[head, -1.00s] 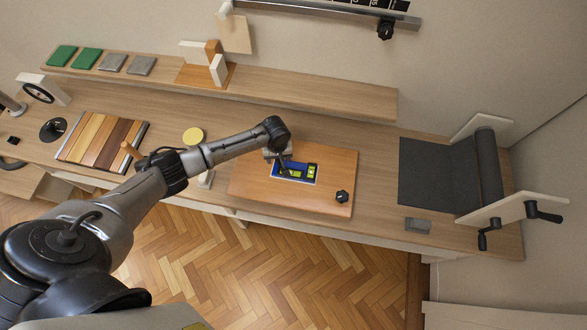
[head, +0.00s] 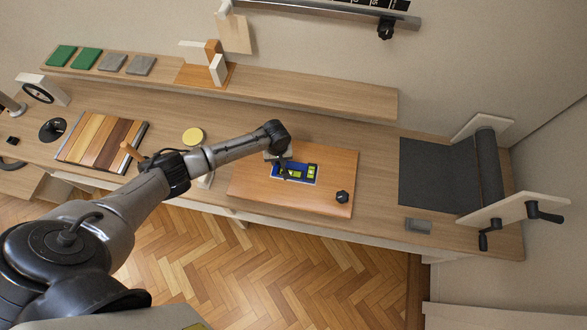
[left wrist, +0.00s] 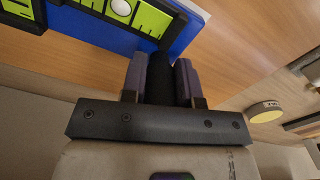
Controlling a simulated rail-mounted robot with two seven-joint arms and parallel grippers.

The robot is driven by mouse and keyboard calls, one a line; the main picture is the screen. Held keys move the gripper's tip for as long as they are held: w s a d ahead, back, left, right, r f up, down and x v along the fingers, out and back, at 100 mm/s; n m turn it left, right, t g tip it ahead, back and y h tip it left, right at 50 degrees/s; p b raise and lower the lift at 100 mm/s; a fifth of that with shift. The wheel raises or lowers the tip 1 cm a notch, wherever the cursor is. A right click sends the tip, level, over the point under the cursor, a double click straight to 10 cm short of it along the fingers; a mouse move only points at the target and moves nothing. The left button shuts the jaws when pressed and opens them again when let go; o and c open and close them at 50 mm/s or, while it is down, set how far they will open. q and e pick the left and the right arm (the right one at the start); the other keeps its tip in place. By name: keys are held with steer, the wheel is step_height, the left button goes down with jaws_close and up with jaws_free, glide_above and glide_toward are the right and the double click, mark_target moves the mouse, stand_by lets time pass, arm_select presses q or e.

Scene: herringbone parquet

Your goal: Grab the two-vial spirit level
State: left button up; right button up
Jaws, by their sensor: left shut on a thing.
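The two-vial spirit level (head: 312,173) lies on the orange-brown wooden board, in the middle of the bench. It is blue, with a black frame and yellow-green vial windows. In the left wrist view the spirit level (left wrist: 120,12) fills the top left. My left gripper (head: 284,172) reaches it from above, near its left half. In the left wrist view my left gripper (left wrist: 163,66) is shut on a dark part at the level's edge, between two purple-grey finger pads. The fingers hide some of the level. My right gripper is not in view.
The wooden board (head: 250,188) carries a black knob (head: 342,196) right of the level. A row of wood samples (head: 100,138) lies left, near a yellow disc (head: 193,136). A dark roll (head: 487,165) and sheet (head: 430,172) stand right. The shelf (head: 310,97) runs behind.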

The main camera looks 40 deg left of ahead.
arm_select(q)
jaws_close()
